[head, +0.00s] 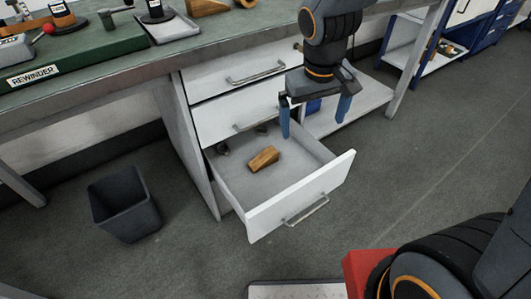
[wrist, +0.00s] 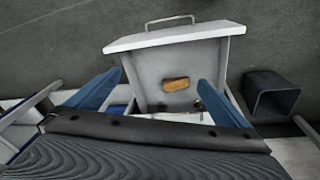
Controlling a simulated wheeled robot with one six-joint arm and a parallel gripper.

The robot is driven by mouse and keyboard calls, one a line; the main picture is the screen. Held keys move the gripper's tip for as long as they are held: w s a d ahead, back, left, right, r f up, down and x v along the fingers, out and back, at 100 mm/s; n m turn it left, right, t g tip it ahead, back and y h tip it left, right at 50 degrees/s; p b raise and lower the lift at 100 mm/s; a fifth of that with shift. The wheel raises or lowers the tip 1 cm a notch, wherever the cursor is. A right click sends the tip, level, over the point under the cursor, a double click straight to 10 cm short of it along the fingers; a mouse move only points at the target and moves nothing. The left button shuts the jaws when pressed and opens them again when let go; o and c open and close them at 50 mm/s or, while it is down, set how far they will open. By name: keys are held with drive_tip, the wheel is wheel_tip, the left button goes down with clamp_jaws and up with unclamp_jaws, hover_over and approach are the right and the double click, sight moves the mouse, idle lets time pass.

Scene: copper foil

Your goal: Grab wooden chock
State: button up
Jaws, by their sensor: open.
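The wooden chock (head: 263,159) is a small brown wedge lying on the floor of the open bottom drawer (head: 222,168). It also shows in the wrist view (wrist: 176,84), inside the drawer between the lines of my fingers. My gripper (head: 314,122) has blue fingers, spread open and empty. In the head view it hangs to the right of the chock, above the drawer's right side. In the wrist view my gripper's fingers (wrist: 152,92) stand apart on either side of the drawer, and nothing is between them up close.
Small dark items (head: 223,148) lie at the drawer's back. Two shut drawers (head: 240,75) sit above it, under the workbench (head: 120,68). A dark bin (head: 124,203) stands on the floor to the left. Another wooden wedge (head: 207,7) is on the bench top.

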drive_tip(key=w+a+f+n+t+b, duration=0.2)
drive_tip(key=w+a+f+b, duration=0.15)
drive_tip(key=w+f, duration=0.95)
drive_tip(key=n+y+b, duration=0.2)
drive_tip(key=y+b, duration=0.1)
hover_over(265, 159)
drive_tip(key=s, duration=0.1)
drive_tip(key=f, duration=1.8)
drive_tip(key=shift+s+d, duration=0.15)
drive_tip(key=shift+d, duration=0.1)
drive_tip(key=shift+s+d+b+x, duration=0.15)
drive_tip(key=shift+b+x, duration=0.55)
drive_tip(key=shift+x, duration=0.65)
drive_tip(key=shift+s+d+b+x, duration=0.1)
drive_tip(key=shift+b+x, duration=0.6)
drive_tip(key=shift+x, duration=0.65)
drive_tip(key=c, duration=0.8)
drive_tip(key=shift+r, duration=0.1)
